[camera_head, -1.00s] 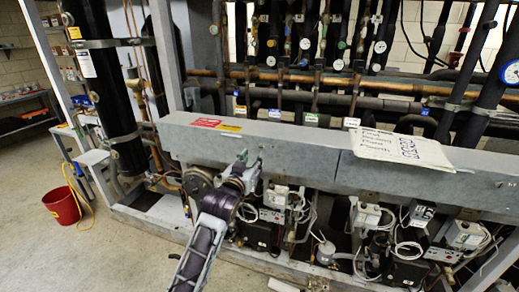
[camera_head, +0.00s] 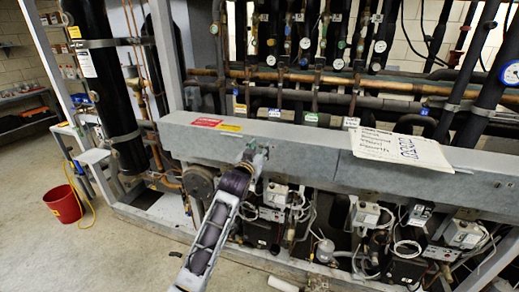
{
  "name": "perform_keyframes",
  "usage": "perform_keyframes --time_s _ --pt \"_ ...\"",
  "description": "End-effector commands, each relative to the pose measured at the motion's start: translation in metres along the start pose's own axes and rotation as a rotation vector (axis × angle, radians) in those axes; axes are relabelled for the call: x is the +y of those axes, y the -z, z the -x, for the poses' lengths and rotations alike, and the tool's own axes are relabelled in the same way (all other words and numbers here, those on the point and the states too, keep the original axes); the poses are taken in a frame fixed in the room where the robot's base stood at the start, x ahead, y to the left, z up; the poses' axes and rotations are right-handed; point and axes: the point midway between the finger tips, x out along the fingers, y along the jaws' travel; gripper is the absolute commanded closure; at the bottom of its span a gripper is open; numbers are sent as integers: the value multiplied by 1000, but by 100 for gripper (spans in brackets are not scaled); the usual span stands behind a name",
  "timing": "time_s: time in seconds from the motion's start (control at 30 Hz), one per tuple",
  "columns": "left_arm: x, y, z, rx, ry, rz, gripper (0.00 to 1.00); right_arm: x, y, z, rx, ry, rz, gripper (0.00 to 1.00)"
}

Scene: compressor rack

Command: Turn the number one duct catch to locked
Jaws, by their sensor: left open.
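The grey duct (camera_head: 290,138) runs across the front of the rack as a long metal beam. My left arm comes up from the bottom, and my left gripper (camera_head: 257,151) is at the duct's front face, below the yellow label. The gripper is open. It is small and partly hidden by my own wrist, so I cannot tell whether it touches anything. I cannot make out the number one duct catch; the gripper and wrist cover that part of the duct face. My right gripper is out of view.
Red and yellow labels (camera_head: 208,122) and a handwritten paper sheet (camera_head: 402,149) lie on the duct. Compressors with grey boxes and cables (camera_head: 368,215) sit below it; pipes and gauges rise behind. A red bucket (camera_head: 63,204) stands on open floor at left.

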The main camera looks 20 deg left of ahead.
Motion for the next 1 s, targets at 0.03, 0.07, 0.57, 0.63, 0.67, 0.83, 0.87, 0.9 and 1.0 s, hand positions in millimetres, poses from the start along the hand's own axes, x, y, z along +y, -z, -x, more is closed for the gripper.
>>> perform_keyframes --time_s 0.03,0.07,0.57,0.63,0.67,0.83,0.87,0.9,1.0 --pt "0 0 -1 0 0 0 59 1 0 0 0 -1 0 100" --pt "0 0 -1 1 0 0 59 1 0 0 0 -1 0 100" --pt "0 0 -2 1 0 0 86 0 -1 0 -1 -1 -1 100" --pt "0 0 -2 1 0 0 95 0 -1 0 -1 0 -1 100" --pt "0 0 -2 1 0 0 99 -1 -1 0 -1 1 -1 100" --pt "0 1 -2 1 0 -1 100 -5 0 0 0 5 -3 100" --pt "0 1 -2 2 0 -3 100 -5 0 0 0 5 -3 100" --pt "0 1 -2 2 0 -5 100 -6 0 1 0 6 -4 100" --pt "0 1 -2 2 0 -19 100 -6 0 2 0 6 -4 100"
